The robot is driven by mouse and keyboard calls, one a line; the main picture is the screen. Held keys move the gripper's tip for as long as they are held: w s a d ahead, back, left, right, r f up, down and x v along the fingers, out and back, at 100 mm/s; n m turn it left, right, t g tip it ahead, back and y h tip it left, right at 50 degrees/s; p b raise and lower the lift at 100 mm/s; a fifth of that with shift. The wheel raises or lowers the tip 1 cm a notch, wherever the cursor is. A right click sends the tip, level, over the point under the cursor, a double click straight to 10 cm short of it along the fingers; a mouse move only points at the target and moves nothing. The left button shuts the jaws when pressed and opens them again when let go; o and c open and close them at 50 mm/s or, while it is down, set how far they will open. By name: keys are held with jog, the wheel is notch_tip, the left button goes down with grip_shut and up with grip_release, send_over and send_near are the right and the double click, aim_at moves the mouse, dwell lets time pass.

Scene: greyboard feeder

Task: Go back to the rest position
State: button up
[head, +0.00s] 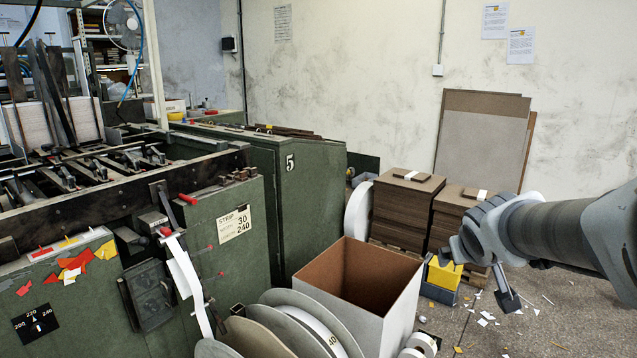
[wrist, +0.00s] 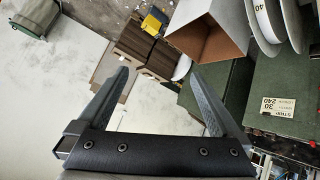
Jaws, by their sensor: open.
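My gripper (wrist: 160,75) is open, with its two dark fingers spread wide and nothing between them in the wrist view. In the head view my grey arm reaches in from the right edge. Its gripper end hangs in the air in front of the brown board stacks, right of the large open box (head: 345,325). The wrist view is turned round, with the wall below and the floor above. It shows that box (wrist: 212,38) at upper right, beyond the fingers. I see no contact with anything.
A green machine (head: 235,290) fills the left, with a green cabinet (head: 302,200) behind it. Large reels (head: 290,322) stand by the box. Board stacks (head: 400,212), a yellow bin (head: 444,274) and leaning boards (head: 482,140) are at back right. Scraps litter the right floor.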

jog(key=s+a+f+g+y, duration=0.2)
jog(key=s+a, duration=0.4)
jog(key=s, duration=0.5)
jog(key=s+a+f+g+y, duration=0.1)
jog(key=s+a+y, duration=0.1)
jog(key=s+a, duration=0.65)
notch_tip(320, 180, up, 22)
jog(key=s+d+p, duration=0.2)
jog(key=p, duration=2)
jog(key=shift+s+g, duration=0.25)
jog(key=shift+g, duration=0.05)
jog(key=shift+f, duration=0.15)
